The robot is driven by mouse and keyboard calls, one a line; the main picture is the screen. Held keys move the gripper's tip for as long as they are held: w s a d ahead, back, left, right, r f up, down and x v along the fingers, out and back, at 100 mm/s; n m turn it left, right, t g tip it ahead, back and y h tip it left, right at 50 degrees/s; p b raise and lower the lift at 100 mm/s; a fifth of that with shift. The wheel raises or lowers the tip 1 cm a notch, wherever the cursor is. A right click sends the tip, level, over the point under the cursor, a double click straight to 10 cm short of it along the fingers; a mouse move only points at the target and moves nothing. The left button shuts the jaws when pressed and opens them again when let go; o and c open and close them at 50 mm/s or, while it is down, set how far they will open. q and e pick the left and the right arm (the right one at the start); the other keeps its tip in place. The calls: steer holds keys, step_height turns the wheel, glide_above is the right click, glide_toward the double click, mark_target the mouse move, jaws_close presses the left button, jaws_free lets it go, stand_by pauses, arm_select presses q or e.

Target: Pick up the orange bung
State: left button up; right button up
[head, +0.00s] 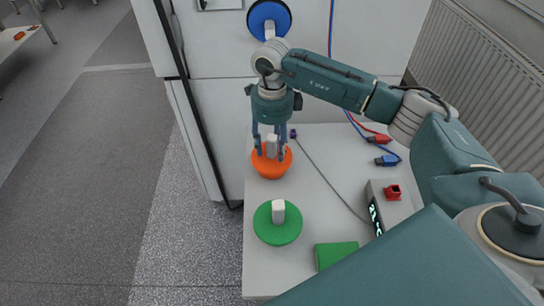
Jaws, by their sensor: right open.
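The orange bung (268,168) is a round orange disc with a pale upright grip block (271,146) on top. It sits on the white bench top (330,190) near its left edge. My right gripper (269,155) points down over the bung, with its fingers apart on either side of the grip block. I cannot tell whether the fingers touch the block. The gripper hides part of the bung. My left gripper is not in view.
A green bung (278,232) lies in front of the orange one. A blue bung (269,16) is behind, on the white cabinet. A grey meter (390,207), a green block (336,254) and red and blue connectors (386,160) with cables are to the right. Grey floor lies left.

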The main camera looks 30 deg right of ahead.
steer(key=shift+f, duration=0.3)
jaws_close()
steer(key=shift+r, duration=0.1)
steer(key=shift+w+r, duration=0.1)
steer(key=shift+r, duration=0.25)
step_height(320, 180, up, 24)
steer(key=p, duration=0.3)
steer(key=shift+r, duration=0.15)
